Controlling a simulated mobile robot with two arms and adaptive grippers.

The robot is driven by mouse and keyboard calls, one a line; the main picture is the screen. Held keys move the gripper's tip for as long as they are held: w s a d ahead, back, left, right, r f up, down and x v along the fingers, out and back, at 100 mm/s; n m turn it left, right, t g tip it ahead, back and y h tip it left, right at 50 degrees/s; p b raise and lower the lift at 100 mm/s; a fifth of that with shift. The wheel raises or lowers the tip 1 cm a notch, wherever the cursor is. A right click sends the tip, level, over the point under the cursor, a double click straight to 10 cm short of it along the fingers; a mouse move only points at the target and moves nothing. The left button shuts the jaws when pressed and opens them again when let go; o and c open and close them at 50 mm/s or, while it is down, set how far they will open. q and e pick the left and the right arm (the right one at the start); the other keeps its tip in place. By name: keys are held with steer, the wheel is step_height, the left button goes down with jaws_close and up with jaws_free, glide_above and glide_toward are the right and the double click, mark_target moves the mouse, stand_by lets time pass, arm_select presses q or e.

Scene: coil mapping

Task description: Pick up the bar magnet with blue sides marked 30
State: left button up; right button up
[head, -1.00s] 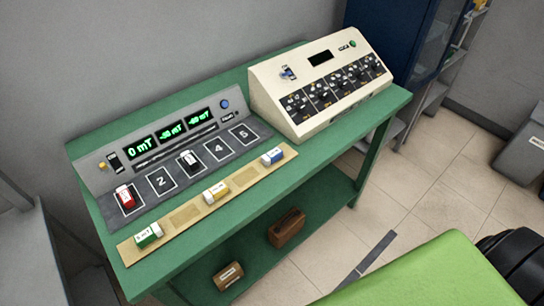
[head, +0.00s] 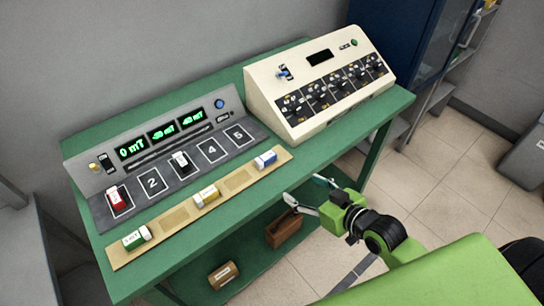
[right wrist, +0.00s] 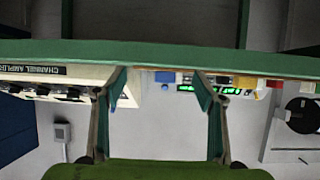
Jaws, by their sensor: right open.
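The bar magnet with blue sides (head: 265,160) lies at the right end of the tan strip (head: 232,184) on the green table; its marking is too small to read. In the right wrist view, a small blue block (right wrist: 165,77), which looks like this magnet, shows between the fingertips beyond the green table edge. My right gripper (head: 304,190) is open and empty, in front of the table's front edge, to the right of the magnet and apart from it. My left gripper is not in view.
A yellow magnet (head: 206,197) and a green magnet (head: 136,238) lie on the same strip. Behind is a numbered panel with a red magnet (head: 118,198) and a dark one (head: 181,161). A cream console (head: 316,85) stands right. Wooden items (head: 284,228) sit on the lower shelf.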

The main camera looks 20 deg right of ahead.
step_height(320, 180, up, 4)
steer(key=a+r, duration=0.1)
steer(key=a, duration=0.1)
steer(key=p, duration=0.1)
glide_toward(269, 161)
steer(key=shift+n+y, duration=0.3)
steer(key=shift+y, duration=0.1)
steer(key=x, duration=0.2)
steer(key=f+x, duration=0.1)
steer(key=x, duration=0.1)
steer(key=shift+d, duration=0.2)
steer(key=shift+w+a+t, duration=0.1)
steer(key=shift+w+t, duration=0.1)
steer(key=shift+t, duration=0.1)
steer(key=p+x, duration=0.1)
steer(key=x, duration=0.1)
steer(key=p+x, duration=0.1)
steer(key=x, duration=0.1)
steer(key=shift+w+r, duration=0.2)
steer(key=shift+w+a+f, duration=0.15)
steer(key=shift+w, duration=0.1)
steer(key=c, duration=1.3)
